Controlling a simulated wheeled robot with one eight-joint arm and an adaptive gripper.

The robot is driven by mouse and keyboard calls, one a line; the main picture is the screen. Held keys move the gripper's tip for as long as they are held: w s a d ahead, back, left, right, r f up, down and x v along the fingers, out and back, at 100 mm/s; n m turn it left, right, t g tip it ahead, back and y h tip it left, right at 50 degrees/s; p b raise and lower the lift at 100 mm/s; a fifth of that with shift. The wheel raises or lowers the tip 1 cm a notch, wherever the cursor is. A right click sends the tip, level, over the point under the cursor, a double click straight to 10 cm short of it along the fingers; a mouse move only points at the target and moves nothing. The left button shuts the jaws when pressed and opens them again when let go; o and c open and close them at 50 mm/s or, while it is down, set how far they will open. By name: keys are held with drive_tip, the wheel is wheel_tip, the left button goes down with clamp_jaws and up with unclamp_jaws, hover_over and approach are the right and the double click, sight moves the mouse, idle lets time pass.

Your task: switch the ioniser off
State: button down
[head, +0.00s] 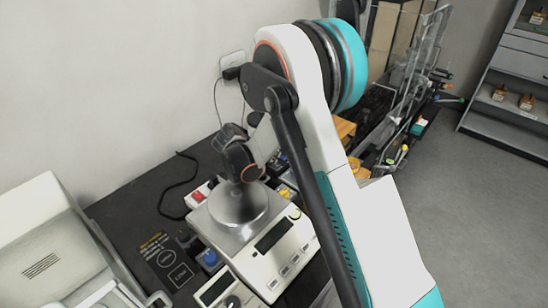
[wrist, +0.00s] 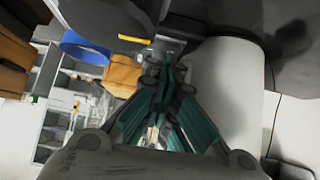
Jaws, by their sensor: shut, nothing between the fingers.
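My gripper (wrist: 163,75) shows in the wrist view with its teal-lined fingers together and nothing between them. In the head view my dark wrist is above the round pan of a balance, and my fingertips cannot be made out. I cannot tell for sure which thing is the ioniser. A small white unit with a red part (head: 198,195) sits behind the balance, partly hidden by it and my wrist. Its switch state cannot be read.
The balance (head: 283,262) stands on a dark table (head: 140,206). A second panel unit (head: 217,287) is in front, and a large white instrument (head: 40,250) is at left. A wall socket (head: 232,62) has cables. Racks and clutter crowd the right; grey floor (head: 440,200) is clear.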

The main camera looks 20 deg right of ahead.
drive_tip(key=shift+w+a+f, duration=0.1)
drive_tip(key=shift+a+f, duration=0.1)
drive_tip(key=shift+a, duration=0.1)
drive_tip(key=shift+s+d, duration=0.15)
drive_tip(key=shift+s, duration=0.2)
drive_tip(key=v, duration=0.8)
drive_tip(key=shift+w+d+r, duration=0.15)
drive_tip(key=shift+d, duration=0.05)
